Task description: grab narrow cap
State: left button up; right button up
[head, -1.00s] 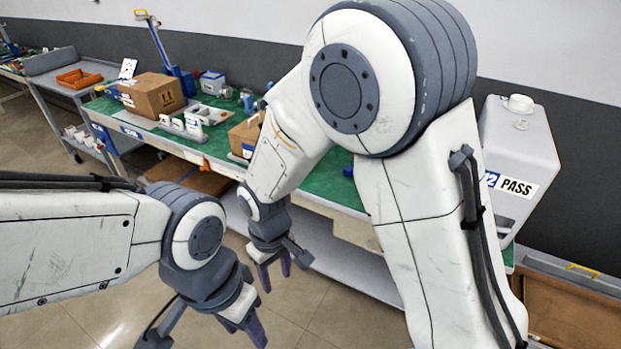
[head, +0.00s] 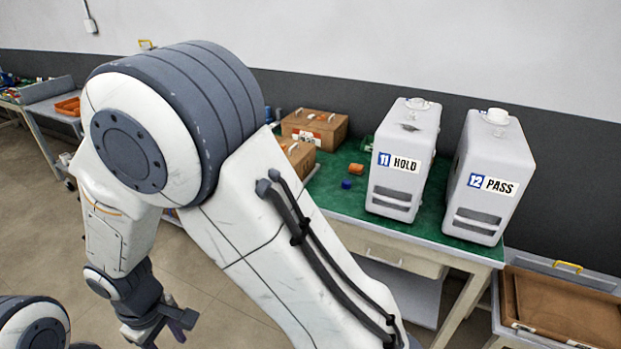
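A small blue cap (head: 346,184) and a small orange cap (head: 356,169) lie close together on the green bench top (head: 330,196), left of the canister marked 11 HOLD. I cannot tell which one is the narrow cap. My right gripper (head: 172,328) hangs at the lower left, in front of the bench and well away from both caps. Its fingers look apart and empty. My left arm shows only at the bottom left corner, and its gripper is out of the frame.
A canister marked 11 HOLD (head: 405,150) and one marked 12 PASS (head: 489,190) stand on the bench's right part. Brown boxes (head: 315,124) are behind and left of the caps. A cart with a brown tray (head: 565,305) stands at the right. My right arm hides the bench's left part.

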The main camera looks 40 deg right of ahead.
aim_at(347, 184)
jog(key=z, duration=0.1)
jog(key=i, duration=1.15)
jog(key=z, duration=0.95)
jog(key=i, duration=0.85)
jog(key=z, duration=0.85)
jog(key=i, duration=0.3)
jog(key=z, duration=0.25)
